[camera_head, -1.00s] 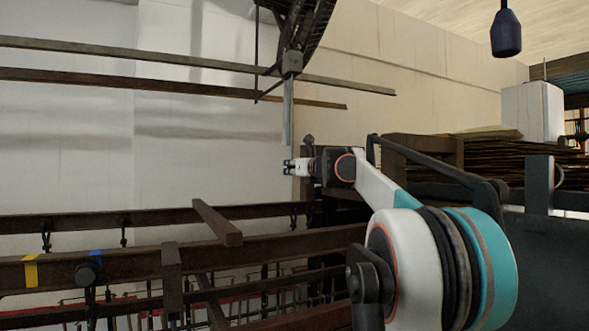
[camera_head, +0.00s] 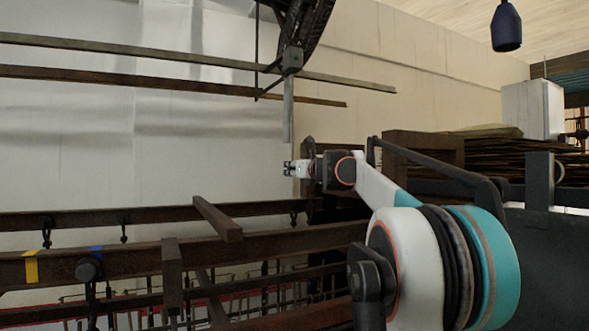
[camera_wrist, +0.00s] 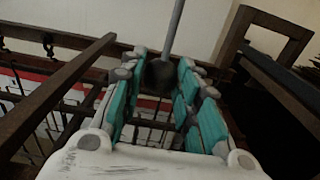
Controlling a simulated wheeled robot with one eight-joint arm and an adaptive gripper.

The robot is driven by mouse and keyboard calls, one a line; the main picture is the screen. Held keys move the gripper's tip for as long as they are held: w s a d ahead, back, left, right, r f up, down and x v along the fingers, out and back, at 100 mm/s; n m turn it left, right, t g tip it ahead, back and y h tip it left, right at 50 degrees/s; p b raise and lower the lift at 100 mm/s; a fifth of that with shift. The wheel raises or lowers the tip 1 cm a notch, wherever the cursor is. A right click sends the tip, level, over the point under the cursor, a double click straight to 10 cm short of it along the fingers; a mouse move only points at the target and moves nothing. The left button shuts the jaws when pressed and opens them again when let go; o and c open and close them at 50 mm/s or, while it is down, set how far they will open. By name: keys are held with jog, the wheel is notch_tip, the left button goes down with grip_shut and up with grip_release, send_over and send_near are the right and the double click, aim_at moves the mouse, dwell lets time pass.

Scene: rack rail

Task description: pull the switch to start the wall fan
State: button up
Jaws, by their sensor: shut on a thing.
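The dark wall fan (camera_head: 300,25) shows in part at the top of the head view, with a grey rod (camera_head: 288,110) hanging below it. My gripper (camera_head: 288,168) is just under the rod's lower end in that picture, pointing left. In the wrist view a grey rod (camera_wrist: 174,28) comes down to a dark rounded pull end (camera_wrist: 159,75) between the teal fingers of my gripper (camera_wrist: 160,82). The gripper is shut on this pull end. The finger contact itself is partly hidden, and the pull end cannot be made out in the head view.
Two long rails (camera_head: 150,87) cross the wall behind. Below are dark rack beams (camera_head: 130,260) with hooks, and a short bar (camera_head: 217,218) juts from them. Stacked sheets (camera_head: 510,155) lie at the right. A dark lamp (camera_head: 506,28) hangs at upper right.

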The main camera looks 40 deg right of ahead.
jog(key=shift+f, duration=0.25)
jog(key=shift+r+p, duration=0.85)
jog(key=shift+r, duration=0.2)
jog(key=o, duration=1.1)
jog(key=shift+o, duration=0.2)
jog(key=shift+s, duration=0.1)
